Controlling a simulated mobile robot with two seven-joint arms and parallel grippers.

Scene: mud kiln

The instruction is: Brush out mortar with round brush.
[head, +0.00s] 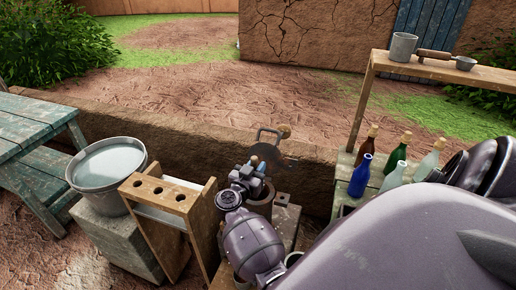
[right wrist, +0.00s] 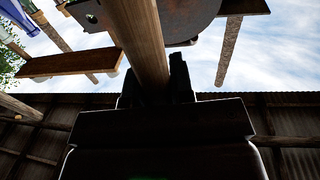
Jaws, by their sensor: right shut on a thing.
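My right arm reaches in from the right in the head view. My right gripper (head: 256,172) is above a brown, round mortar-like vessel (head: 262,203) on a low stand. In the right wrist view my right gripper (right wrist: 155,90) is shut on a round wooden handle (right wrist: 142,45), probably the brush's. The bristle end cannot be made out in either view, and the inside of the vessel is mostly hidden by my gripper and arm. I cannot tell whether the brush touches the vessel. My left gripper is not in view.
A wooden rack with holes (head: 140,184) and a metal bucket of water (head: 80,186) stand to the left. Several bottles, including a blue one (head: 361,176), stand to the right below a shelf (head: 490,78) holding a grey cup (head: 402,47). A low mud wall (head: 190,133) runs behind.

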